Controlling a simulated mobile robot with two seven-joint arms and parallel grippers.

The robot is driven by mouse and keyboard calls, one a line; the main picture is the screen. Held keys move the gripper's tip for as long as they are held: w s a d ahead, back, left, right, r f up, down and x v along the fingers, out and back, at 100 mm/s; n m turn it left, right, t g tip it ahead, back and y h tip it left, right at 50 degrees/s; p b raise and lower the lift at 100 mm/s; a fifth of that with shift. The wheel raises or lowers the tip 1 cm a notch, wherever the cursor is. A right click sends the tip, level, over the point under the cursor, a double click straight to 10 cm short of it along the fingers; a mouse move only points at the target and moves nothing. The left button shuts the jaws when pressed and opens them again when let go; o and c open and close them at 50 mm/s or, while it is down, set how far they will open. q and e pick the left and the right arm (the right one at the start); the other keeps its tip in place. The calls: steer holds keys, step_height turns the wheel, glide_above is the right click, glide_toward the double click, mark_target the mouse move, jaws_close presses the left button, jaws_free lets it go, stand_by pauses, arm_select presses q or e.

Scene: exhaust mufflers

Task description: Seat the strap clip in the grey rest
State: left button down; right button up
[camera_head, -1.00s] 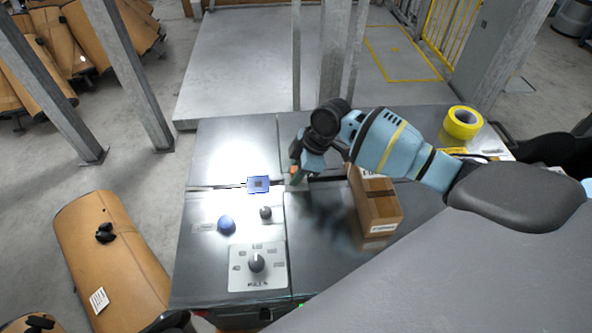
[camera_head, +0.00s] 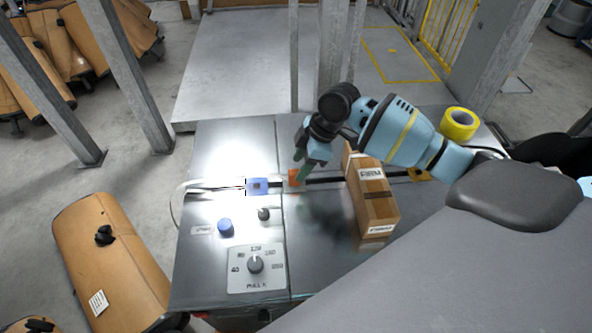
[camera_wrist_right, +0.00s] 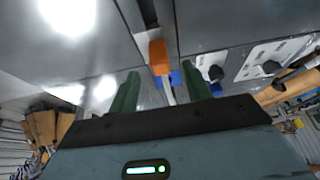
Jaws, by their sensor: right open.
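An orange piece, seemingly the strap clip (camera_head: 294,178), lies on the metal bench beside a blue block (camera_head: 258,186) with a small dark centre. I cannot single out the grey rest with certainty. My left gripper is out of view.
A blue knob (camera_head: 225,227), a black knob (camera_head: 264,213) and a dial plate (camera_head: 256,267) are at the front left. The back-left bench top is clear.

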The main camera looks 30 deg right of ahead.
steer(key=shift+v, duration=1.5)
